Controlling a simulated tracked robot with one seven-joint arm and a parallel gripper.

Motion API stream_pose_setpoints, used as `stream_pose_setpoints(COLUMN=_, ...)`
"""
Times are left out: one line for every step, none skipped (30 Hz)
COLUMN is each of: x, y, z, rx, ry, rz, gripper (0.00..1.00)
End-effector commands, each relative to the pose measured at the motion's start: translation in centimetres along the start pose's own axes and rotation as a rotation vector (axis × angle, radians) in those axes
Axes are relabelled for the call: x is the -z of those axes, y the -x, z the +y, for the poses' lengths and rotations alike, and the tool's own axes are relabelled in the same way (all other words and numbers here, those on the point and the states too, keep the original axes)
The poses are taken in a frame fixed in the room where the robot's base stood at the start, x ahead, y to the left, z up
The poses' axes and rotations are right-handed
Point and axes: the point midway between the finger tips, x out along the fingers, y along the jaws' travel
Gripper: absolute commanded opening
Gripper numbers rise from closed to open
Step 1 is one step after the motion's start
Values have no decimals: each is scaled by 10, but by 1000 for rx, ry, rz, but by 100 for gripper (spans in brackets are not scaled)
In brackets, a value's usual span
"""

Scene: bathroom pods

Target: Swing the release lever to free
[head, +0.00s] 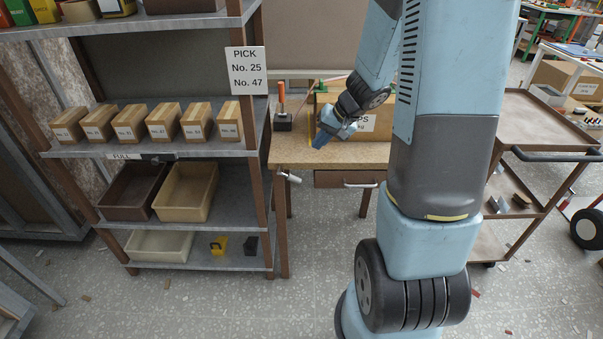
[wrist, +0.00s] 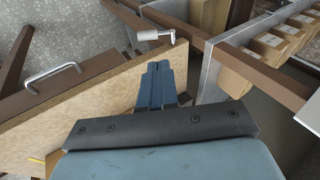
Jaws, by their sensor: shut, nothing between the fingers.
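A lever with a pale cylindrical handle (head: 289,178) sticks out from the front left edge of the wooden workbench (head: 285,150). In the wrist view, its white handle (wrist: 147,35) and metal bracket show beyond the bench edge, just past my fingertips. I cannot tell whether it is the release lever. An upright orange-handled lever (head: 281,92) on a dark block stands at the bench's back left. My gripper (head: 319,140) is above the bench, shut and empty. Its blue fingers (wrist: 158,70) are together, pointing towards the pale handle, with a visible gap in the wrist view.
A shelf rack (head: 262,150) with small boxes and bins stands close left of the bench. A drawer with a metal handle (head: 362,184) is below the top. A brown trolley (head: 520,110) stands right.

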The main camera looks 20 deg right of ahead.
Motion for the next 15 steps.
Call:
stream_pose_setpoints(x=2, y=-8, z=10, rx=-1, ry=-20, rz=-1, gripper=0)
stream_pose_setpoints(x=4, y=-12, z=14, rx=-2, ry=-29, rz=1, gripper=0)
stream_pose_setpoints(x=5, y=-17, z=19, rx=-3, ry=-38, rz=2, gripper=0)
stream_pose_setpoints(x=6, y=-19, z=22, rx=-4, ry=-45, rz=4, gripper=0)
stream_pose_setpoints(x=7, y=-22, z=25, rx=-5, ry=-49, rz=5, gripper=0)
stream_pose_setpoints(x=7, y=-24, z=28, rx=-6, ry=-55, rz=6, gripper=0)
stream_pose_setpoints(x=8, y=-26, z=30, rx=-7, ry=-59, rz=8, gripper=0)
stream_pose_setpoints(x=8, y=-27, z=31, rx=-7, ry=-61, rz=9, gripper=0)
stream_pose_setpoints(x=8, y=-29, z=32, rx=-8, ry=-62, rz=9, gripper=0)
stream_pose_setpoints(x=8, y=-30, z=33, rx=-8, ry=-63, rz=8, gripper=0)
stream_pose_setpoints(x=8, y=-32, z=33, rx=-8, ry=-64, rz=8, gripper=0)
stream_pose_setpoints(x=8, y=-35, z=33, rx=-7, ry=-65, rz=8, gripper=0)
stream_pose_setpoints(x=8, y=-38, z=33, rx=-7, ry=-65, rz=8, gripper=0)
stream_pose_setpoints(x=8, y=-40, z=33, rx=-7, ry=-64, rz=7, gripper=0)
stream_pose_setpoints(x=8, y=-45, z=33, rx=-7, ry=-64, rz=7, gripper=0)
